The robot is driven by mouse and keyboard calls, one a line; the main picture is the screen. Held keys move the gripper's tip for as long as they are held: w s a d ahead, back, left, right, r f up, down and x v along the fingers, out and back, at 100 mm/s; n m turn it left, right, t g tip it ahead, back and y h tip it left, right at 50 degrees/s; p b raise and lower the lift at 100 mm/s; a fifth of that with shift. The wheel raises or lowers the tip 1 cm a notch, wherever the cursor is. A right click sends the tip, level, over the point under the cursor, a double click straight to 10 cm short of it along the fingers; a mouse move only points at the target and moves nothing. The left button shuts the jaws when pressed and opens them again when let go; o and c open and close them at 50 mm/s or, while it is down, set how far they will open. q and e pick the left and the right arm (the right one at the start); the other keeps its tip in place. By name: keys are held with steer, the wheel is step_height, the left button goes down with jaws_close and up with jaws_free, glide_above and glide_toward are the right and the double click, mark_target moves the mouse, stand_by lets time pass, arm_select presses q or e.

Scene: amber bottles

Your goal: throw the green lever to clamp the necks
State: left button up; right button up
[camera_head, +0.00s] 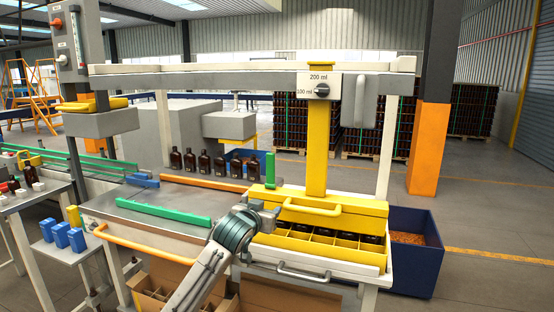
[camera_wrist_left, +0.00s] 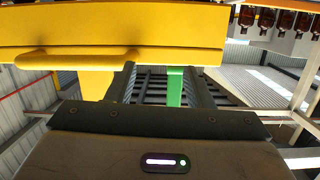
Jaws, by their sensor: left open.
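The green lever (camera_head: 270,168) stands upright at the left end of the yellow block (camera_head: 345,206), behind my gripper. It also shows in the left wrist view (camera_wrist_left: 174,87), framed between the two fingers, and I see no contact. My left gripper (camera_head: 270,214) is open and empty at the block's front left corner; in the wrist view its dark fingers (camera_wrist_left: 163,88) are spread. Several amber bottles (camera_head: 205,163) stand in a row behind the work surface; they show at the wrist view's top right (camera_wrist_left: 268,20). My right gripper is not in view.
A yellow handle (camera_head: 312,208) sticks out from the block. Below is a divided yellow crate (camera_head: 372,257) with dark items inside. A yellow column (camera_head: 318,150) rises behind. A green rail (camera_head: 165,211) lies on the metal table (camera_head: 150,228). A blue bin (camera_head: 418,270) stands right.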

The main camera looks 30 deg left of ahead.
arm_select(q)
steer(key=t, duration=0.2)
glide_toward(270, 157)
steer(key=w, duration=0.2)
steer(key=shift+n+y, duration=0.4)
steer(key=p+x, duration=0.4)
steer(key=x, duration=0.5)
steer(key=shift+w+a+r, duration=0.1)
steer(key=shift+w+r, duration=0.05)
steer(key=shift+w, duration=0.05)
steer(key=shift+w+a, duration=0.15)
steer(key=shift+w, duration=0.4)
jaws_close()
